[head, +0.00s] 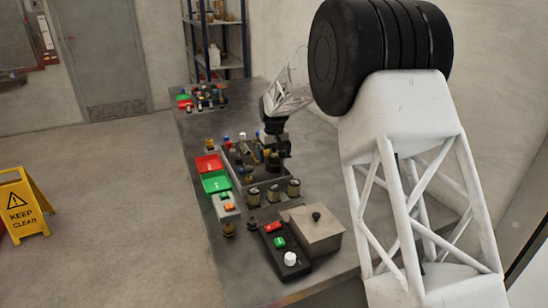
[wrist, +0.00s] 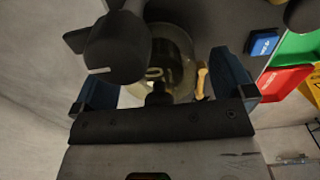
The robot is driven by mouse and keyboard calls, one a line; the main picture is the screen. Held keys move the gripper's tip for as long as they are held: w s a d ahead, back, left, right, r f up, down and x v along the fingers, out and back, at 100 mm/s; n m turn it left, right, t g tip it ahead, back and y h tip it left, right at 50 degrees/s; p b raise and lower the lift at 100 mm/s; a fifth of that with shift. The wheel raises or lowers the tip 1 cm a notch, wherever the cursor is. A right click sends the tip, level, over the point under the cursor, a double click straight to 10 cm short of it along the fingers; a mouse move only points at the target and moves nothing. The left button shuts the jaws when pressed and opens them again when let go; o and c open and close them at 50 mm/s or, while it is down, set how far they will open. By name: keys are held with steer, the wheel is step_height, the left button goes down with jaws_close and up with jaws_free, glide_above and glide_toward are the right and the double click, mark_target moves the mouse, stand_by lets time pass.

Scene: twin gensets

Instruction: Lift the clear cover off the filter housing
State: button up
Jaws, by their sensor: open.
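My gripper (wrist: 163,78) is open in the wrist view, with one blue finger at the left and one at the right. A round, see-through cover (wrist: 172,50), which looks like the clear cover of the filter housing, shows between and beyond the fingers. Pale and yellowish parts show through it. A small dark knob stands in front of it, near the palm. I cannot tell whether either finger touches the cover. In the head view my gripper (head: 274,142) is low over the unit in the middle of the bench; the cover cannot be made out there.
A large black knob (wrist: 115,48) with a white line stands close to the left finger. A blue block (wrist: 263,43) is near the right finger. Red (head: 208,163) and green (head: 215,182) trays, several jars (head: 272,195) and a lidded grey box (head: 312,230) stand on the bench (head: 245,277).

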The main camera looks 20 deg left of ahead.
stand_by(0.4)
steer(key=c, duration=0.9)
steer(key=shift+r, duration=0.2)
steer(key=shift+c, duration=0.2)
steer(key=shift+r, duration=4.85)
